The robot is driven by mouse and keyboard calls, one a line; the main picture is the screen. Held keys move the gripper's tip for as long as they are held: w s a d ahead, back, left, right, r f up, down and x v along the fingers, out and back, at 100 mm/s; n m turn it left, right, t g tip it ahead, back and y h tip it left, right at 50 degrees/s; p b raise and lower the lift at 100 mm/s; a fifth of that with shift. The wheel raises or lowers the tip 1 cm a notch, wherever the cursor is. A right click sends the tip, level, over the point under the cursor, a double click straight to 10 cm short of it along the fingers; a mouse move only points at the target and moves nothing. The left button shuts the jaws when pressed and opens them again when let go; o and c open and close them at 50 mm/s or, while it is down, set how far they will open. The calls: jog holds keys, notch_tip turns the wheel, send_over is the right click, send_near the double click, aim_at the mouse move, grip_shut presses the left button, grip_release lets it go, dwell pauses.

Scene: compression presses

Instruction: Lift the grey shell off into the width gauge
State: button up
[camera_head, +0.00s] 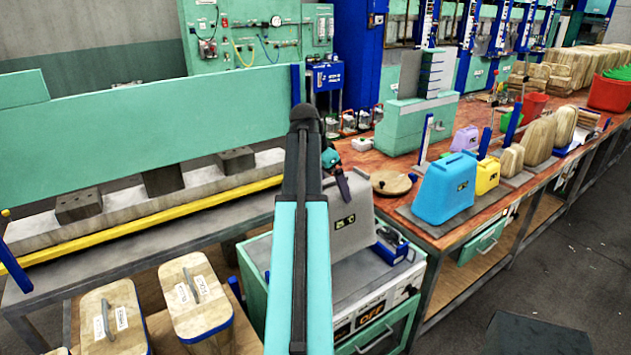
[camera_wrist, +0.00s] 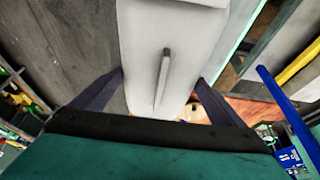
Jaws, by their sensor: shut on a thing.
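The grey shell (camera_head: 351,214) is a light grey block-like case with a small dark label on its front. It stands upright on top of the teal bench unit in the middle of the head view. My gripper (camera_head: 338,172) is at its upper end, partly hidden behind my arm. In the wrist view the pale shell (camera_wrist: 170,35) with its thin raised handle lies between the two dark fingers of my gripper (camera_wrist: 158,88), which is shut on it. I cannot tell for certain which fixture is the width gauge.
Right of the shell, a wooden table carries a blue shell (camera_head: 445,188), a yellow one (camera_head: 487,176), a lilac one (camera_head: 464,139), a round wooden disc (camera_head: 391,182) and upright blue posts. Wood blocks with handles (camera_head: 195,297) stand front left. A long teal panel (camera_head: 160,122) fills the left.

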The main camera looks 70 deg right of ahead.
jog(key=shift+w, duration=0.2)
dwell(0.3)
jog(key=shift+f, duration=0.1)
jog(key=shift+f+b, duration=0.85)
jog(key=shift+f, duration=0.8)
jog(key=shift+f+p, duration=0.1)
jog(key=shift+p, duration=0.45)
jog(key=shift+f+p, duration=0.45)
jog(key=shift+f, duration=0.15)
